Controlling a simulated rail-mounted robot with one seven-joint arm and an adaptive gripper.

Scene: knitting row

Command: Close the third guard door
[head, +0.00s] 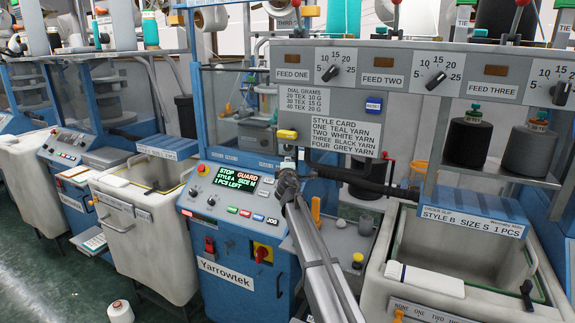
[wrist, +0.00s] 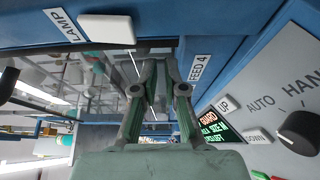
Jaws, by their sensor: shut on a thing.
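My gripper (head: 288,172) is at the front of the middle blue machine, just right of its lit control panel (head: 232,180). In the wrist view my gripper (wrist: 158,70) has both fingers closed in on a narrow grey part (wrist: 160,92). I cannot tell for sure whether this part is the guard door's handle. A see-through guard panel (head: 240,105) shows above the control panel, and clear panes fill the left of the wrist view. The screen (head: 238,176) reads STOP and GUARD. Much of the door's edge is hidden by my gripper and the feed panel.
Pale bins stand in front of the machines, one at left (head: 140,215) and one at right (head: 460,262). The feed panel (head: 400,72) with dials hangs close at upper right. A yellow block (head: 287,134) sits just above my gripper.

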